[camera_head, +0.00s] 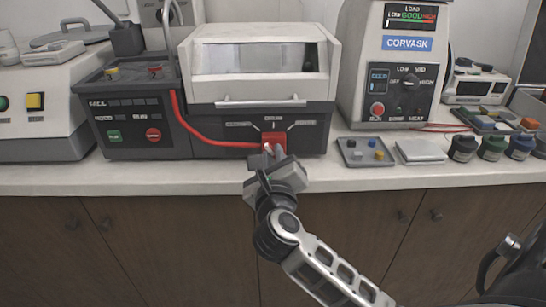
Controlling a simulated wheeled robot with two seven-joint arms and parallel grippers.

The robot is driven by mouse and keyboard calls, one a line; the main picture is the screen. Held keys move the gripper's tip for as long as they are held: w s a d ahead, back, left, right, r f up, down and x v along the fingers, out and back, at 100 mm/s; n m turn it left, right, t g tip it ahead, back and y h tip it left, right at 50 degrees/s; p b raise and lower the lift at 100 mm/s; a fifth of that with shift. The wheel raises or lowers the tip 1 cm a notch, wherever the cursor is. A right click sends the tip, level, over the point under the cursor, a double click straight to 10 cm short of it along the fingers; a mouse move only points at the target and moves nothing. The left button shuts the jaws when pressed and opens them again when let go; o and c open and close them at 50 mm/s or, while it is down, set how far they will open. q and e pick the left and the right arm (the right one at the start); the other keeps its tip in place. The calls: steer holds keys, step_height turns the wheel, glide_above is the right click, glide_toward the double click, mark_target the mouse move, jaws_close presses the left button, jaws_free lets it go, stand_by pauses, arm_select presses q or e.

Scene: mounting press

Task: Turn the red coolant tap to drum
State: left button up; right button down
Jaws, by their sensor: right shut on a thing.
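The red coolant tap (274,139) sits low on the dark front of the white-lidded machine (258,93), with pale lines and small labels around it. A red hose (206,138) runs to it from the left. My right gripper (272,152) reaches up from below and is shut on the tap. The fingers cover the lower part of the tap. The label words around it are too small to read. My left gripper is not in view.
A dark control box (130,108) stands at left. The Corvask unit (392,65) stands at right. A small tray (366,153), a pale slab (420,151) and several dark-capped jars (462,148) line the counter's (345,182) right front.

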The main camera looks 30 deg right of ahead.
steer(key=m, duration=0.4)
steer(key=shift+d+m, duration=0.1)
steer(key=shift+m, duration=0.3)
steer(key=shift+m+b, duration=0.35)
steer(key=shift+m, duration=0.65)
steer(key=shift+r, duration=0.1)
steer(key=c, duration=1.4)
jaws_free()
